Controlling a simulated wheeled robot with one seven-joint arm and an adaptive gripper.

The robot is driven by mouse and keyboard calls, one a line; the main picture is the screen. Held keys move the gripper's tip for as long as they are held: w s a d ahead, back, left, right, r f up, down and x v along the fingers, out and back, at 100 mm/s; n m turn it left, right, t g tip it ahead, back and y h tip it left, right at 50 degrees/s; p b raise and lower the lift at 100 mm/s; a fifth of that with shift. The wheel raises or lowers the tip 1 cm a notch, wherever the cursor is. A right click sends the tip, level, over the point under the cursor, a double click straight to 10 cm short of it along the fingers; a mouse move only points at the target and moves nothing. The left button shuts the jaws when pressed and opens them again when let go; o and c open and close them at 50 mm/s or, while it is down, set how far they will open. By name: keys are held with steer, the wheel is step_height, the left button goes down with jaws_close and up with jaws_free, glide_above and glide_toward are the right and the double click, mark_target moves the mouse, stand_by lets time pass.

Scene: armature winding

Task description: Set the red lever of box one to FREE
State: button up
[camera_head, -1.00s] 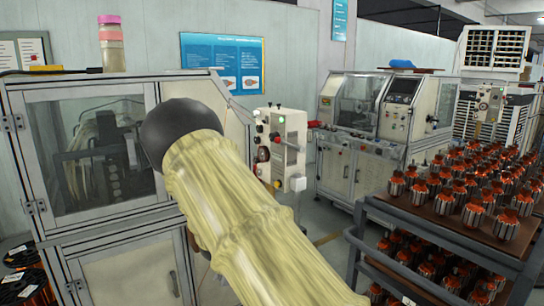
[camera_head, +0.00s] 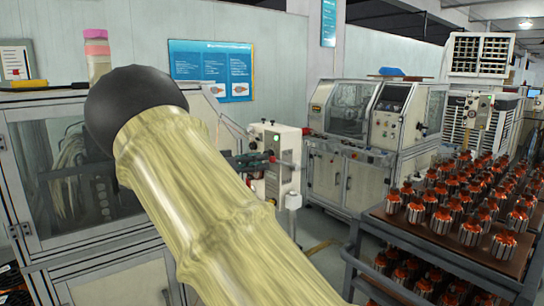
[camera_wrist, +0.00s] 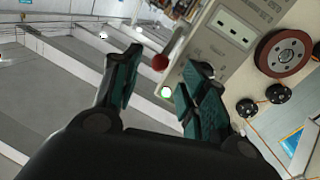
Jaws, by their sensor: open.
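A pale control box (camera_head: 272,150) with a green lamp stands behind my arm in the head view, partly hidden by it. In the wrist view a beige panel (camera_wrist: 226,52) has sockets, a red disc (camera_wrist: 287,52) and black knobs (camera_wrist: 278,94). A red ball (camera_wrist: 160,62), perhaps the lever's end, shows beside the panel's edge. My gripper (camera_wrist: 166,59) is open, and the ball appears between its fingertips; I cannot tell the depth or any contact. The FREE marking is not readable.
A glazed machine cabinet (camera_head: 60,190) stands at left, behind my arm. Another machine (camera_head: 365,130) stands at the back. A rack (camera_head: 415,252) with many copper-wound armatures (camera_head: 440,205) fills the right. A second control box (camera_head: 478,108) stands far right.

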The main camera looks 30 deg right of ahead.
mark_target(272, 158)
steer(key=shift+s+d+p, duration=0.2)
steer(key=shift+d+p, duration=0.25)
steer(key=shift+d, duration=0.9)
steer(key=shift+s+d+p, duration=0.15)
steer(key=shift+d+p, duration=0.3)
steer(key=shift+d, duration=0.85)
jaws_close()
